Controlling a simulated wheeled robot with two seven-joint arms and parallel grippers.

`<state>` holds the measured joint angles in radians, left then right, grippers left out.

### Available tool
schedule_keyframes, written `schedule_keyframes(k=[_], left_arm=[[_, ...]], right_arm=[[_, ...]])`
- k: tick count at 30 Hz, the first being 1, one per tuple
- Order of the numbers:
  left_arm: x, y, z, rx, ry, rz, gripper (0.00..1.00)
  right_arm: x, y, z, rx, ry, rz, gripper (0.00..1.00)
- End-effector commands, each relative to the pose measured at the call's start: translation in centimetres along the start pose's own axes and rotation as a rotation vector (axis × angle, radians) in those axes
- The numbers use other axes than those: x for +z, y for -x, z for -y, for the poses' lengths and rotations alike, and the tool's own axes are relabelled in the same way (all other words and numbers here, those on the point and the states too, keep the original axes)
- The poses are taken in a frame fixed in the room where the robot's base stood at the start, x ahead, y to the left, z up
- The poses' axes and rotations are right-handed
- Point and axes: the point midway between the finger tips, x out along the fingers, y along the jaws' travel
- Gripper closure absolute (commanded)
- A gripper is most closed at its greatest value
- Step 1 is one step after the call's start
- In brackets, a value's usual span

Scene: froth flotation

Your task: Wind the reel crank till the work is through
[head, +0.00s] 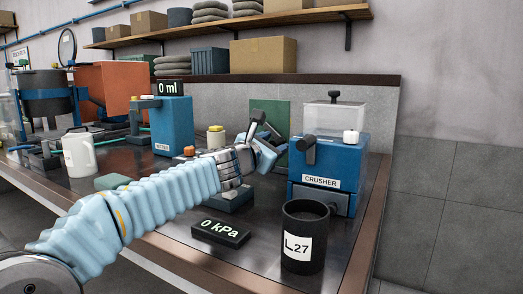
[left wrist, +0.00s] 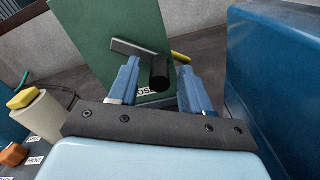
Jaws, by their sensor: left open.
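In the left wrist view a dark crank arm (left wrist: 130,48) with a black cylindrical handle (left wrist: 159,76) stands in front of a green panel (left wrist: 105,60). My left gripper (left wrist: 155,80) is open, with its two blue fingers on either side of the handle. I cannot tell whether either finger touches it. In the head view my left gripper (head: 262,150) reaches over the bench just left of the blue crusher (head: 330,158), before the same green panel (head: 270,113). A reel is not clearly visible, being hidden by my gripper or the panel. My right gripper is not in view.
The crusher, with its own dark handle, stands close to the right of my gripper. A black mug (head: 305,215) marked L27 and a 0 kPa display (head: 220,233) are at the front. A white jug (head: 79,155) and a blue dispenser (head: 173,127) stand to the left.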

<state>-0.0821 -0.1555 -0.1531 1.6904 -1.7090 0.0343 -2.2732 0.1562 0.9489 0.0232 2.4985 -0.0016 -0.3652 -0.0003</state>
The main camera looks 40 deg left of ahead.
Motion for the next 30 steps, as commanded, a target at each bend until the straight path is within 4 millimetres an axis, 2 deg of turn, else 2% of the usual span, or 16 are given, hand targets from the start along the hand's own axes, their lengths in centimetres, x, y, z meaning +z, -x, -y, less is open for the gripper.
schedule_keyframes(k=[9,15,21,30], left_arm=[[0.3,7.6,-0.2,0.003,-0.001,0.001,0.52],[0.2,11.3,-0.2,0.001,0.0,0.0,0.52],[0.0,12.6,0.1,-0.002,-0.001,0.0,0.52],[0.0,12.6,0.1,-0.002,-0.001,0.0,0.52]], right_arm=[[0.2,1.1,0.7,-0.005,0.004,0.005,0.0],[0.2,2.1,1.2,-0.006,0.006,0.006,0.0],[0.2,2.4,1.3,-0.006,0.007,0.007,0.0],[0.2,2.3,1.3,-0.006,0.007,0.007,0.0]])
